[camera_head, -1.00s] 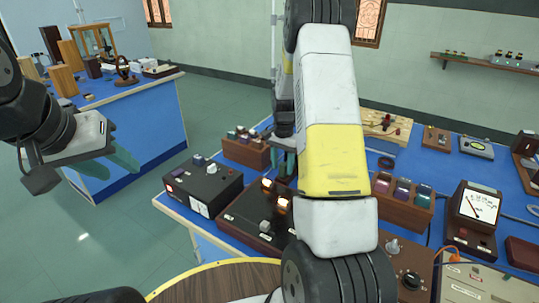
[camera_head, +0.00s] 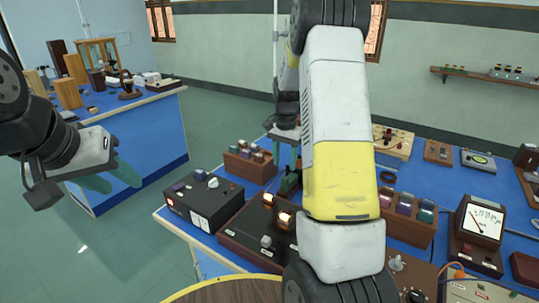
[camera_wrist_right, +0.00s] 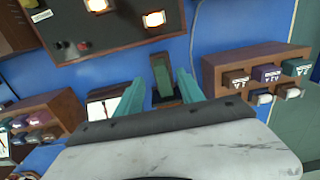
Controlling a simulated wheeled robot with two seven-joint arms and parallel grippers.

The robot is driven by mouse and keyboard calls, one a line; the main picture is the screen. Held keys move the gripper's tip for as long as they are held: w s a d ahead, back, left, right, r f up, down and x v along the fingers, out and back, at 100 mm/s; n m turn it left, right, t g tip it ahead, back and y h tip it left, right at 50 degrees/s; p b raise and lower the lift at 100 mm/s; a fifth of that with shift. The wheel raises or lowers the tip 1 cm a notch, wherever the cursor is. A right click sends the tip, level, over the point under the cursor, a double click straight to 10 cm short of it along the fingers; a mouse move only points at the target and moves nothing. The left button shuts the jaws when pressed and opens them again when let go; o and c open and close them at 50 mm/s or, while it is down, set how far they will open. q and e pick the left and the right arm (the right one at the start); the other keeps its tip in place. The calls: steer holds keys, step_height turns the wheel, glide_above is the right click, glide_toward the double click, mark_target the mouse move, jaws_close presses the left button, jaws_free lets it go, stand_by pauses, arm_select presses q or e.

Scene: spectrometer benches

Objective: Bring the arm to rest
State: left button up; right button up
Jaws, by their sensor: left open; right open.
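My right arm (camera_head: 338,130) reaches across the middle of the head view, and its white and yellow link hides part of the bench. My right gripper (camera_head: 287,152) is partly hidden beside that arm. In the right wrist view its two teal fingers (camera_wrist_right: 160,95) are apart, with nothing held between them. A small green block-like thing (camera_wrist_right: 162,78) on a dark base shows beyond the gap, apparently on the bench. My left gripper (camera_head: 112,178) is at the left, open and empty above the floor.
The near blue bench (camera_head: 345,240) carries a black box (camera_head: 204,200), a lamp panel (camera_head: 256,228), racks of coloured blocks (camera_head: 408,217) and a dial meter (camera_head: 478,232). A second blue bench (camera_head: 150,135) stands at the back left. Green floor lies between them.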

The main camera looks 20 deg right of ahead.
steer(key=s+a+r+n+t, duration=0.2)
steer(key=s+a+r, duration=0.25)
steer(key=r, duration=0.55)
steer(key=s+a+r+n+t, duration=0.1)
steer(key=s+a+r+n, duration=0.1)
steer(key=s, duration=0.5)
steer(key=s+a+r+n+t+y, duration=0.1)
steer(key=s+a+r+n, duration=0.2)
steer(key=s, duration=0.5)
steer(key=s+a+r+n+t+y, duration=0.1)
steer(key=s+a+r+n+t, duration=0.1)
steer(key=s, duration=0.5)
step_height(320, 180, up, 3)
steer(key=shift+s+a+f+n, duration=0.1)
steer(key=shift+s+a+n, duration=0.25)
steer(key=shift+n, duration=0.25)
